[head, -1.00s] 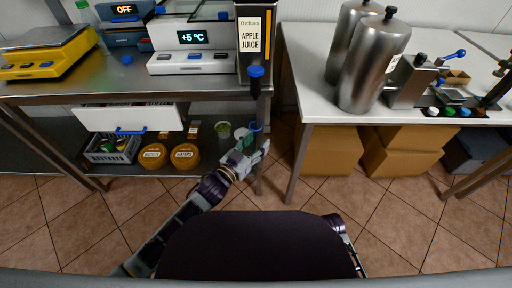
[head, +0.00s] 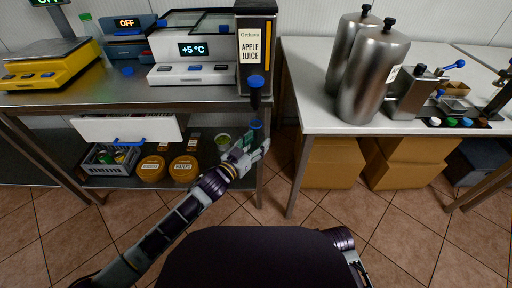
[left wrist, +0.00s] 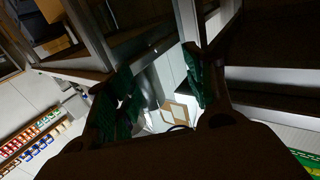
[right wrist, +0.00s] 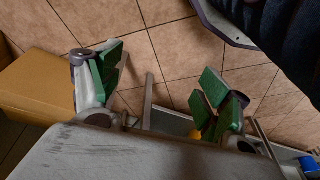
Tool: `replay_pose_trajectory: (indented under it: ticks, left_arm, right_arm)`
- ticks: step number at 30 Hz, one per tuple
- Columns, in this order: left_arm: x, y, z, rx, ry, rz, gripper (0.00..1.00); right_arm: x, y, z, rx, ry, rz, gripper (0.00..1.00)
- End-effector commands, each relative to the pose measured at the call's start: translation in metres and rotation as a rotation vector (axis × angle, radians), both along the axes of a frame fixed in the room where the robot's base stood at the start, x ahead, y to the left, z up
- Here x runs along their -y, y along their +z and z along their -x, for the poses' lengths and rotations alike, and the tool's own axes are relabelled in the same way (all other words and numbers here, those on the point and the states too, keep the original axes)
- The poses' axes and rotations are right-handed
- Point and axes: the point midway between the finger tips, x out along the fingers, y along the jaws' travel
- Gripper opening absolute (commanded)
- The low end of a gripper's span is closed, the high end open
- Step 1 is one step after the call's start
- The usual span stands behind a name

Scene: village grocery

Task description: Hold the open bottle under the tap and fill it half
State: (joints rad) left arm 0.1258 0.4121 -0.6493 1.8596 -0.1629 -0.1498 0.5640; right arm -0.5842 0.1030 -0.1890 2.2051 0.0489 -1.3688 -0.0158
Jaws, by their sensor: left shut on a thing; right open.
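The apple juice dispenser (head: 254,45) stands at the right end of the left counter. Its dark tap with a blue knob (head: 256,81) hangs over the counter's front edge. My left gripper (head: 252,150) is shut on the bottle (head: 257,127), a small bluish thing just below the tap. The bottle looks roughly upright; its mouth and fill level are too small to tell. In the left wrist view, the green-padded fingers of my left gripper (left wrist: 158,88) stand around something pale and dim. My right gripper (right wrist: 163,88) is open and empty above the tiled floor.
A yellow scale (head: 50,66) and a white +5 °C unit (head: 193,66) stand on the left counter. Below are an open white drawer (head: 128,129) and round tubs (head: 184,168). Metal canisters (head: 367,75) stand on the right table, with cardboard boxes (head: 330,165) beneath it.

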Motion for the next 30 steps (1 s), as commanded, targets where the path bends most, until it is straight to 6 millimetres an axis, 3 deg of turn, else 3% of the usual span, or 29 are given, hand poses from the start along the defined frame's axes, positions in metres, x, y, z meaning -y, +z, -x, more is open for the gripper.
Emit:
replay_pose_trajectory:
  ticks: [19,26,30]
  left_arm:
    - [0.0,0.004,-0.026,-0.001,0.0,0.001,0.36]
    - [0.0,0.01,-0.026,0.001,0.0,0.001,0.36]
    - [0.0,0.012,-0.026,0.001,0.001,0.001,0.36]
  right_arm:
    - [-0.003,0.024,0.001,0.032,0.004,-0.015,0.77]
    - [-0.001,0.002,0.008,-0.011,0.005,-0.001,0.77]
    - [0.001,-0.002,0.002,-0.008,0.004,0.005,0.77]
